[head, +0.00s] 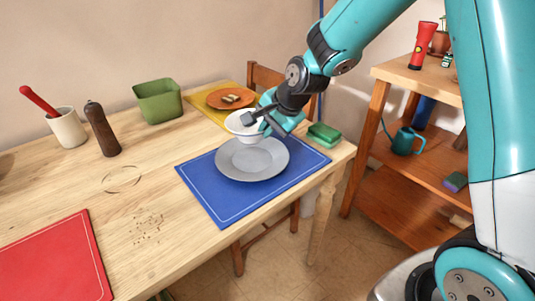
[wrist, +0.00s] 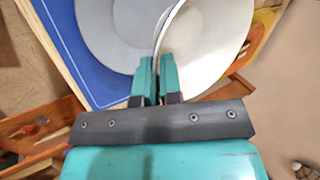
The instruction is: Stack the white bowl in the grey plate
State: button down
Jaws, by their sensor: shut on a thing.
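The white bowl (head: 240,125) is held in my gripper (head: 267,119), which is shut on its right rim in the head view. The bowl is upright or nearly so, over the far part of the grey plate (head: 262,166). The plate lies on a blue mat on the table. I cannot tell whether the bowl touches the plate. In the wrist view the fingers (wrist: 157,82) pinch the rim of the white bowl (wrist: 205,45), and the grey plate (wrist: 115,30) shows behind and to the left.
The blue mat (head: 217,196) lies near the table's right end. A pepper mill (head: 103,130) stands left.

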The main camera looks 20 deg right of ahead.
notch_tip(320, 180, down, 7)
jog(key=shift+b, duration=0.35)
jog(key=shift+f, duration=0.15)
jog(key=c, duration=1.3)
grip_release()
